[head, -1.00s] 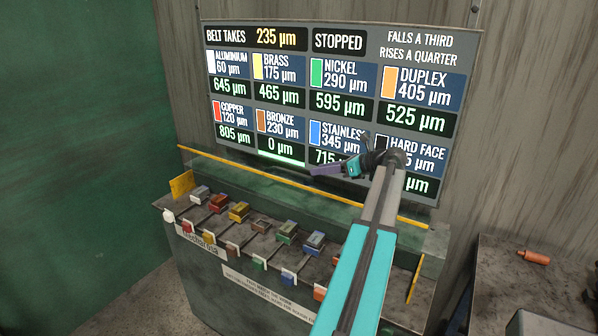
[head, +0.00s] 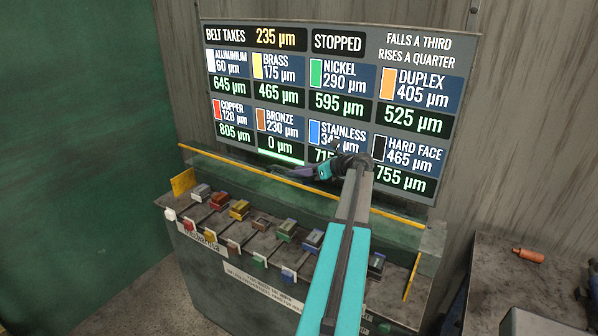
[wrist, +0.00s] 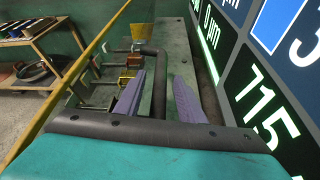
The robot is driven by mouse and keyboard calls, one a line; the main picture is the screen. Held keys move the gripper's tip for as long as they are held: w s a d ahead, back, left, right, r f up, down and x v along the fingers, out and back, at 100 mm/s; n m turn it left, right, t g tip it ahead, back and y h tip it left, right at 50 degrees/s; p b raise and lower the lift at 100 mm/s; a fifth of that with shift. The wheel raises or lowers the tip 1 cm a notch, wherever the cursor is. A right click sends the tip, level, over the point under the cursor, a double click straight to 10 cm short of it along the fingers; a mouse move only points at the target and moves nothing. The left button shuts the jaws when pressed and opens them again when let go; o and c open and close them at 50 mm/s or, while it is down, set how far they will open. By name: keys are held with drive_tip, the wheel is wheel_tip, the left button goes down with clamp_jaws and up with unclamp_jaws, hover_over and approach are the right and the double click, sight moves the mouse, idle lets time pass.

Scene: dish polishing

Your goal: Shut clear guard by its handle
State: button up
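The clear guard (head: 235,167) has a yellow edge and stands raised along the back of the bench, behind the row of coloured dishes. Its yellow edge also shows in the wrist view (wrist: 82,62). A dark bent bar that looks like the handle (wrist: 159,72) runs between my two purple fingers in the wrist view. My gripper (head: 285,172) is at the guard's top edge, in front of the board, with its fingers pointing left. The fingers (wrist: 162,82) are apart, one on each side of the bar; contact cannot be told.
The display board (head: 335,110) stands close behind my gripper. Several coloured dishes (head: 239,210) sit in a row on the bench (head: 205,262) below. A side table (head: 500,262) with an orange cylinder (head: 528,255) is at the right. The floor at the left is clear.

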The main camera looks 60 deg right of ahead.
clamp_jaws()
drive_tip(key=shift+d, duration=0.15)
